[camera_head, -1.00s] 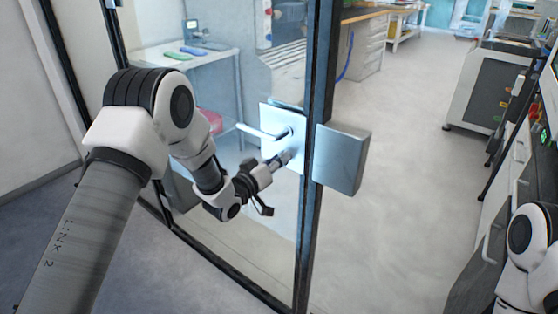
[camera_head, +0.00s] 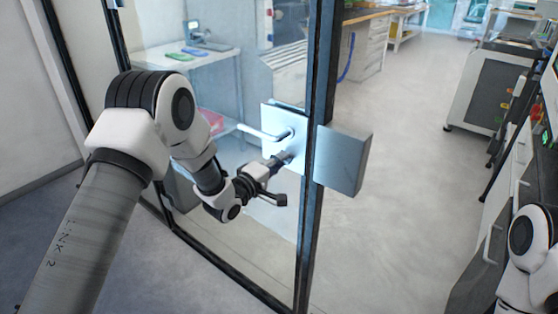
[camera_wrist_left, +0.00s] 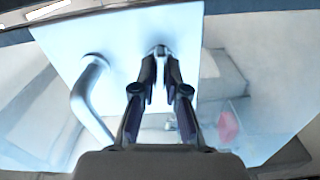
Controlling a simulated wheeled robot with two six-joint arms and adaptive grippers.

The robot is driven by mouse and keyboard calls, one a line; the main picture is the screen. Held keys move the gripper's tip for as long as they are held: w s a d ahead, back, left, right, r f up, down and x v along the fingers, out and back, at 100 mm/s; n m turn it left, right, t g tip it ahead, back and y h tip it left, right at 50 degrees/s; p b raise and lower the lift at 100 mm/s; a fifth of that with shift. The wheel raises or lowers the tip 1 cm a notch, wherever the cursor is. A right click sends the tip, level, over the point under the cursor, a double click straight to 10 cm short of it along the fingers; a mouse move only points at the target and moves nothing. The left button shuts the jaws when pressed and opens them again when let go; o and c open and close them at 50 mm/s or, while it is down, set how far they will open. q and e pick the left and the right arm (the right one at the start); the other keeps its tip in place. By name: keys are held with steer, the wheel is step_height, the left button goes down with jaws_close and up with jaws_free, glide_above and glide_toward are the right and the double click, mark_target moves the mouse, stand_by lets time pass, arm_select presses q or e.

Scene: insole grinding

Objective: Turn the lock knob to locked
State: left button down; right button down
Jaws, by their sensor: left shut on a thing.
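The lock knob (camera_wrist_left: 160,50) is a small metal piece on the pale lock plate (camera_head: 271,125) of the glass door, below the lever handle (camera_head: 262,133). In the left wrist view the handle (camera_wrist_left: 88,95) curves down at left of the knob. My left gripper (camera_head: 282,160) is at the plate, below the handle. In the left wrist view its two fingertips (camera_wrist_left: 159,66) are closed on the knob, covering its sides, so its exact turn angle is hard to tell. My right gripper is out of view; only part of that arm shows at lower right.
The dark door frame (camera_head: 312,220) stands right of the plate, with a metal lock box (camera_head: 342,158) beside it. Behind the glass is a white table (camera_head: 185,60). Open floor (camera_head: 400,170) lies to the right, with a grey machine (camera_head: 490,90) beyond.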

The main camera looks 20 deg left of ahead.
arm_select(q)
steer(key=shift+n, duration=0.8)
steer(key=c, duration=1.2)
jaws_free()
steer(key=shift+w+d, duration=0.1)
steer(key=v, duration=1.2)
